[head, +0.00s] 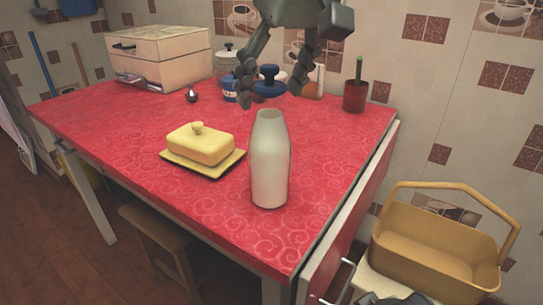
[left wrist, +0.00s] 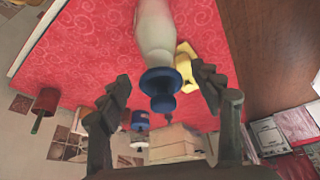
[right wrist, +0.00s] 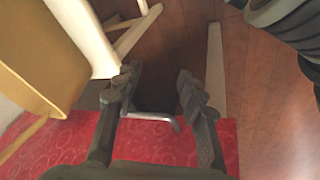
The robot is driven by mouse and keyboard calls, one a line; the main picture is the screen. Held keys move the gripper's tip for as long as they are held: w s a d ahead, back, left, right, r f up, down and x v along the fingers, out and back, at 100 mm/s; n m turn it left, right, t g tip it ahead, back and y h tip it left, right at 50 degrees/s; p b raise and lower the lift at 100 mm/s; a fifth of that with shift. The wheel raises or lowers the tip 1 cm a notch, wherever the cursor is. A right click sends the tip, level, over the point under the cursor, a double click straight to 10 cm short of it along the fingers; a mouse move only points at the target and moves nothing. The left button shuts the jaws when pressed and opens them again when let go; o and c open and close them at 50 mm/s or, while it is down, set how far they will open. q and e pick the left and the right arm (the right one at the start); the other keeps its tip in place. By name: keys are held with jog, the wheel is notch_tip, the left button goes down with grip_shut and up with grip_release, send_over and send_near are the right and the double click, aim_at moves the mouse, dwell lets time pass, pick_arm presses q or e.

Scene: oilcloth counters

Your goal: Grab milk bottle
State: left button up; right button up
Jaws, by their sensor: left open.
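My right gripper (right wrist: 157,72) is open and empty in the right wrist view, beside the table's red edge.
A yellow butter dish (head: 201,145) sits left of the bottle. A bread box (head: 155,52), jars and a red cup (head: 355,95) stand at the back. A tan basket (head: 436,240) is at lower right. The table's front left is clear.

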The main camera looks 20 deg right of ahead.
aim_at(265, 108)
pick_arm(q)
jog(key=x, duration=0.5)
jog(key=shift+w+r, duration=0.1)
jog(key=shift+w, duration=0.1)
grip_shut()
